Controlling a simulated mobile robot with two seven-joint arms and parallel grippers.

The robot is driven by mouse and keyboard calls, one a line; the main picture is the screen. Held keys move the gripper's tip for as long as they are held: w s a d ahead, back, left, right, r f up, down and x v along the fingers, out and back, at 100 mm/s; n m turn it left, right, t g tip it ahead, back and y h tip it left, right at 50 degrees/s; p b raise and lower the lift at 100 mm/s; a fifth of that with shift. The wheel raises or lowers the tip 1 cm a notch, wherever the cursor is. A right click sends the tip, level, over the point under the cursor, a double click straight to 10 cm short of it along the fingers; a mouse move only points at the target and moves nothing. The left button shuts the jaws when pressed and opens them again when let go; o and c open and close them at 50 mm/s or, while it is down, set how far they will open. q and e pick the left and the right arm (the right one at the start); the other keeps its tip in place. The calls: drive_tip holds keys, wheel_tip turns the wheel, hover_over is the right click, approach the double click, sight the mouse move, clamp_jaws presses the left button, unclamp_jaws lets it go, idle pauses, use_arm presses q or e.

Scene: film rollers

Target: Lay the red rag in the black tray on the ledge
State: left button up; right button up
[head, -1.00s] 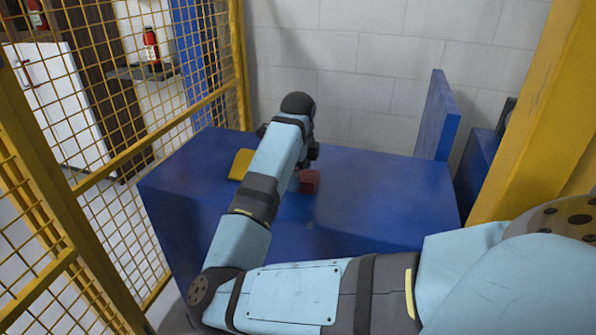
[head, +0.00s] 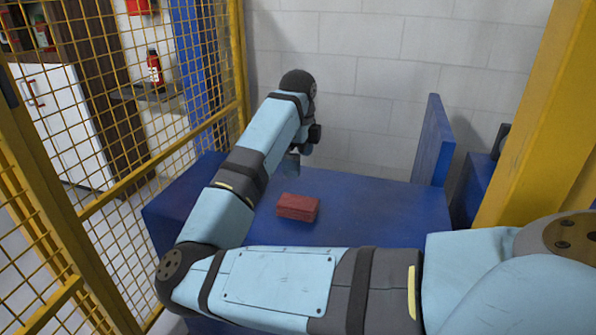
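The red rag (head: 297,207) looks like a folded, block-shaped bundle. It lies on the blue surface (head: 375,205) in the middle of the head view. My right arm comes in from the right, bends at the lower left and reaches up over the blue surface. My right gripper (head: 291,166) is above and behind the rag in the picture, apart from it. Its fingers are mostly hidden by the wrist, so its opening is unclear. I cannot make out a black tray. My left gripper is out of view.
A blue upright panel (head: 434,140) stands at the right end of the surface. A yellow post (head: 535,115) is at the right and a yellow mesh fence (head: 110,120) at the left. A block wall (head: 380,60) closes the back. The surface right of the rag is clear.

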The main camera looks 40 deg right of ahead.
drive_tip(key=d+r+n+g+h+p, duration=0.1)
drive_tip(key=d+r+g+h+p, duration=0.3)
drive_tip(key=d+r+h+p, duration=0.7)
drive_tip(key=w+r+n+t+h+p, duration=0.3)
drive_tip(key=w+r+n+t+h, duration=0.5)
drive_tip(key=w+r+n+t, duration=0.8)
drive_tip(key=w+a+f+n+t+y+p, duration=0.45)
drive_tip(key=w+a+f+n+y, duration=0.2)
drive_tip(key=n+y, duration=0.5)
drive_tip(key=n+g+y+p, duration=0.6)
drive_tip(key=n+g+p, duration=0.25)
drive_tip(key=g, duration=1.25)
approach(298, 201)
drive_tip(key=shift+m+t, duration=0.25)
drive_tip(key=shift+m, duration=0.25)
drive_tip(key=x, duration=1)
drive_tip(key=shift+s+p, duration=0.25)
drive_tip(key=shift+p, duration=0.15)
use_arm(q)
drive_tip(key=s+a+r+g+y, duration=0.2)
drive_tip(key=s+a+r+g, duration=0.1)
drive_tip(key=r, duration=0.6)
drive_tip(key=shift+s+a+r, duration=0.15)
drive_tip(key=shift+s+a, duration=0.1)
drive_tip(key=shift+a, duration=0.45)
